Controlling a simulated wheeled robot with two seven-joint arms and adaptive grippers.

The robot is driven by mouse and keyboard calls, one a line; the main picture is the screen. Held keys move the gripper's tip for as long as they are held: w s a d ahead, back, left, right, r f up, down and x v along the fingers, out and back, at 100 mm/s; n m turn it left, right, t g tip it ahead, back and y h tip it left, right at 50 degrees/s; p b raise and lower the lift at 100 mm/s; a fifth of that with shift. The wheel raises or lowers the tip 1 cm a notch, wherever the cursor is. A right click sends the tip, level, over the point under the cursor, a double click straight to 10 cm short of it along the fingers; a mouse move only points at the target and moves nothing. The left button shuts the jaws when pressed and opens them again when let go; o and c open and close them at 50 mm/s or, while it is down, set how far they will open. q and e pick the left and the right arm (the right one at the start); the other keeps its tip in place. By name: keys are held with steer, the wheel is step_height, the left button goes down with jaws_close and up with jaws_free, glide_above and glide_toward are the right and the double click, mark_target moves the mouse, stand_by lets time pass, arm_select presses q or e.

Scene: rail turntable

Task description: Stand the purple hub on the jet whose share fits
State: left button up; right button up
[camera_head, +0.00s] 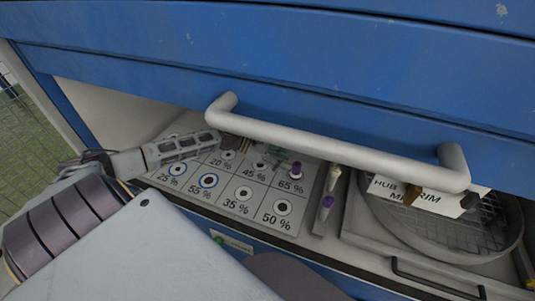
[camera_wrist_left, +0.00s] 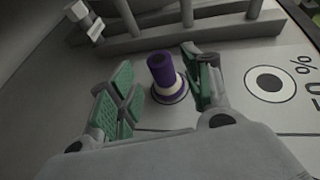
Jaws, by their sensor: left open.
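The purple hub (camera_head: 296,170) stands upright at the 65 % cell of the white jet board (camera_head: 238,206). In the left wrist view the purple hub (camera_wrist_left: 162,68) stands on a pale, dark-ringed base between my fingers. My left gripper (camera_head: 279,155) is open at the back of the board, partly hidden by the drawer handle. Its green-padded fingers (camera_wrist_left: 165,88) flank the hub, with a visible gap on each side. Other jets are dark-centred discs labelled 20, 45, 25, 55, 35 and 50 %; the 25 and 55 % discs have blue rings. My right gripper is out of view.
A blue cabinet front with a thick grey handle (camera_head: 330,150) overhangs the board. Farther right is a round wire-mesh tray (camera_head: 450,235) with a white sign.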

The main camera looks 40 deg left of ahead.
arm_select(q)
steer(key=shift+v, duration=1.8)
steer(key=shift+p+v, duration=0.4)
steer(key=shift+v, duration=1.05)
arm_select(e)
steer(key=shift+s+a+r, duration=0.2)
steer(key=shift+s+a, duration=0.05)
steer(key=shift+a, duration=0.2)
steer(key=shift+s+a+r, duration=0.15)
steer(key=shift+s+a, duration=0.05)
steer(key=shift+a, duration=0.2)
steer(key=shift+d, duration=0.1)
